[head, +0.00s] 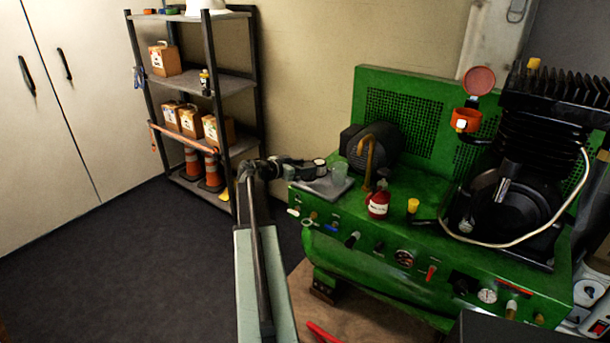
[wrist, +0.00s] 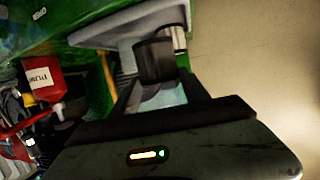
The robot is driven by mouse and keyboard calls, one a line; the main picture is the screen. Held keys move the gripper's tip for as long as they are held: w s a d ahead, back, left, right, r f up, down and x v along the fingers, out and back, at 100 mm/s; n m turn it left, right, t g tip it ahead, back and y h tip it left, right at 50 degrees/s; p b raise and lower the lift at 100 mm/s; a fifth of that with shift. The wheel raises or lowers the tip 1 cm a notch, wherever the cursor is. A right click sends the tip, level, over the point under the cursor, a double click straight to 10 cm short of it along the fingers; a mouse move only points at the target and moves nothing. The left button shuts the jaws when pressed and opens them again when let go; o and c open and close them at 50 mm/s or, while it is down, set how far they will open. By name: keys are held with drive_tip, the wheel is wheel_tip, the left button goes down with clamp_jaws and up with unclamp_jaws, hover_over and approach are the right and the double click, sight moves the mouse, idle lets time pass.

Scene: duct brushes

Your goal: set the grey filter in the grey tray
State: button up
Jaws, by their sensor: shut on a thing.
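The grey filter (head: 340,174) is a small cup-like cylinder at the end of my gripper (head: 325,168), over the grey tray (head: 321,188). In the wrist view the filter (wrist: 155,62) shows dark grey between the two fingers of my gripper (wrist: 160,88), which is shut on it. The flat tray (wrist: 98,36) shows close behind the filter in that view. I cannot tell whether the filter's base touches the tray. The tray lies on the left end of the green compressor deck, partly hidden by the gripper and filter.
A red bottle (head: 377,204) stands right of the tray, near an orange-brown bent pipe (head: 366,158). A dark motor (head: 371,148) is behind. A pale metallic cylinder (wrist: 179,38) sits beside the filter. A shelf rack (head: 208,86) with boxes and cones stands at left.

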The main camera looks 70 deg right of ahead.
drive_tip(key=shift+w+d+f, duration=0.1)
drive_tip(key=shift+w+d, duration=0.05)
drive_tip(key=shift+d, duration=0.35)
drive_tip(key=shift+w+d, duration=0.15)
drive_tip(key=shift+d, duration=0.3)
drive_tip(key=shift+a+f+b, duration=0.1)
drive_tip(key=shift+f+b, duration=1.9)
drive_tip(key=o, duration=1.3)
drive_tip(key=shift+r, duration=0.1)
drive_tip(key=shift+o, duration=0.2)
drive_tip(key=shift+r, duration=0.2)
drive_tip(key=shift+w+a+r+p, duration=0.15)
drive_tip(key=shift+a+p, duration=0.15)
drive_tip(key=shift+p, duration=0.15)
drive_tip(key=p+v, duration=0.3)
drive_tip(key=v, duration=0.8)
